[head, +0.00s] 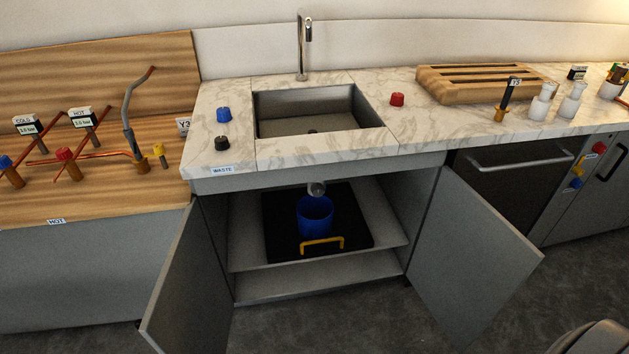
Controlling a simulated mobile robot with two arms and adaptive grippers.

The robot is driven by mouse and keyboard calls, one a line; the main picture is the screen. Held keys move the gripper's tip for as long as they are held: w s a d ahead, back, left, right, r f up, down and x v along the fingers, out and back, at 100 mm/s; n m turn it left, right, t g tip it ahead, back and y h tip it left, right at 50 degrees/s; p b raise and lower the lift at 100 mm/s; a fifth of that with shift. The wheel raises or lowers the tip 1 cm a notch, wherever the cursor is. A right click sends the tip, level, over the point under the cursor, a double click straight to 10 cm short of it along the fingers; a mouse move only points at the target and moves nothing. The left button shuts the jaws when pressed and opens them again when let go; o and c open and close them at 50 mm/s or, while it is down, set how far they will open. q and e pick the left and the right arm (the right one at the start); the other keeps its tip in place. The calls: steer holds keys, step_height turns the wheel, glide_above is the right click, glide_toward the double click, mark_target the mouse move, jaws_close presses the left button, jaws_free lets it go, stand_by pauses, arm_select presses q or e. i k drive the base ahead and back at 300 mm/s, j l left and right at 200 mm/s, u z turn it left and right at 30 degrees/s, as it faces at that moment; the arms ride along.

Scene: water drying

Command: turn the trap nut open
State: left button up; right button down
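A small round grey fitting (316,188), which looks like the trap with its nut, hangs under the sink in the open cabinet. It is too small to tell how the nut is turned. A blue bucket (315,216) stands below it on a black tray (352,208) with a yellow handle (322,244). The sink (310,112) is above, with a tall faucet (303,48) behind it. Neither of my grippers is in view.
The left cabinet door (188,285) and right cabinet door (472,255) stand open. Blue and black knobs sit left of the sink, a red knob (397,99) right. Copper pipes and valves stand on the wooden bench (110,205). A slatted wooden rack (485,83) lies on the right counter.

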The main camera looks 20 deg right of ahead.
mark_target(316, 190)
steer(key=z, duration=0.75)
steer(key=j+z, duration=0.2)
steer(key=j, duration=0.25)
steer(key=i, duration=0.05)
